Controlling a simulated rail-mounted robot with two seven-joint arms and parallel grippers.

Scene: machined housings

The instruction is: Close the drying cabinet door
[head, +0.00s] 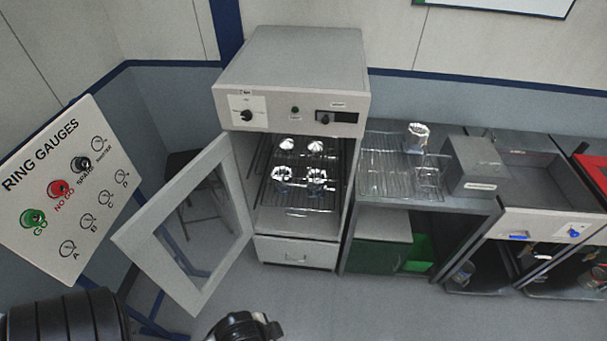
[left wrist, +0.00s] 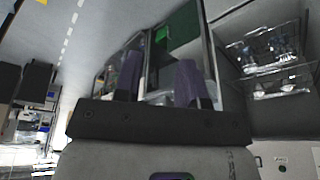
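The drying cabinet (head: 292,75) is a grey box with a control panel, standing against the back wall. Its door (head: 188,225), a pale frame around a clear window, is swung wide open to the left. Machined housings (head: 317,178) sit on wire shelves inside. In the left wrist view my left gripper (left wrist: 158,72) shows two dark fingers apart with nothing seen held between them. In the head view, black parts of my arm show at the bottom left, below the door; contact with it cannot be told. My right gripper is not in view.
A ring gauges board (head: 68,190) stands left of the door. Right of the cabinet is a bench with a wire rack (head: 390,165), a grey box (head: 474,165) and an open-topped unit (head: 545,180). A drawer (head: 295,252) is below the cabinet. The floor in front looks clear.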

